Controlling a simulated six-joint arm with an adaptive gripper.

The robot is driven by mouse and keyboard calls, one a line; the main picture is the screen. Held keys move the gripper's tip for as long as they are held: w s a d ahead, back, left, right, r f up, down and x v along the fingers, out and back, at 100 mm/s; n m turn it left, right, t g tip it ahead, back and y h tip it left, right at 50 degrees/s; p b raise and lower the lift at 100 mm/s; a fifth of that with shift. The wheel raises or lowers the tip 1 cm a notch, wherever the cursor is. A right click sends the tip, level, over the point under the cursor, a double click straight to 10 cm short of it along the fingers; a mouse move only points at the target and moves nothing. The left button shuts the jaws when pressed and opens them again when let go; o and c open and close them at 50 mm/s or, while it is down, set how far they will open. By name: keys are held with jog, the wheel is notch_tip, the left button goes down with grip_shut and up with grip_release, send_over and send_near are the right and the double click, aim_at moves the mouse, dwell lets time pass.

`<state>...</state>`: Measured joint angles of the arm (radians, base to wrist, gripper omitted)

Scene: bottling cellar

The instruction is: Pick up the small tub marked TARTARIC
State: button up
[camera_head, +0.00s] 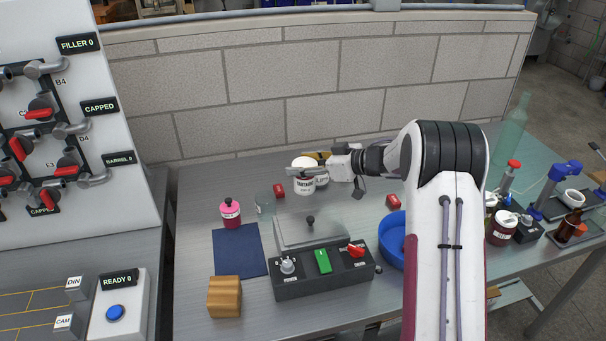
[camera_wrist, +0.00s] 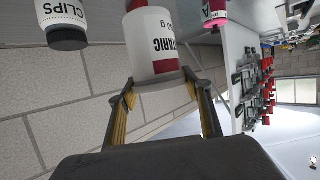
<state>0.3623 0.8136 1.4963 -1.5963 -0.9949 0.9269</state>
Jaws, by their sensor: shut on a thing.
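The small white tub marked TARTARIC (camera_head: 304,184) is at the back of the bench, near the wall, in the head view. In the wrist view the tub (camera_wrist: 153,42) shows its dark lettering upside down and a red band. My gripper (camera_head: 309,169) reaches it from the right. In the wrist view the two fingers of my gripper (camera_wrist: 160,84) are shut on the tub's pale near end, one on each side. I cannot tell whether the tub's base touches the bench.
A white CLIPS tub (camera_wrist: 62,14) with a dark lid stands close beside. Small red blocks lie around.

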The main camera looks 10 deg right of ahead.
jog(key=shift+r, duration=0.55)
dwell(0.4)
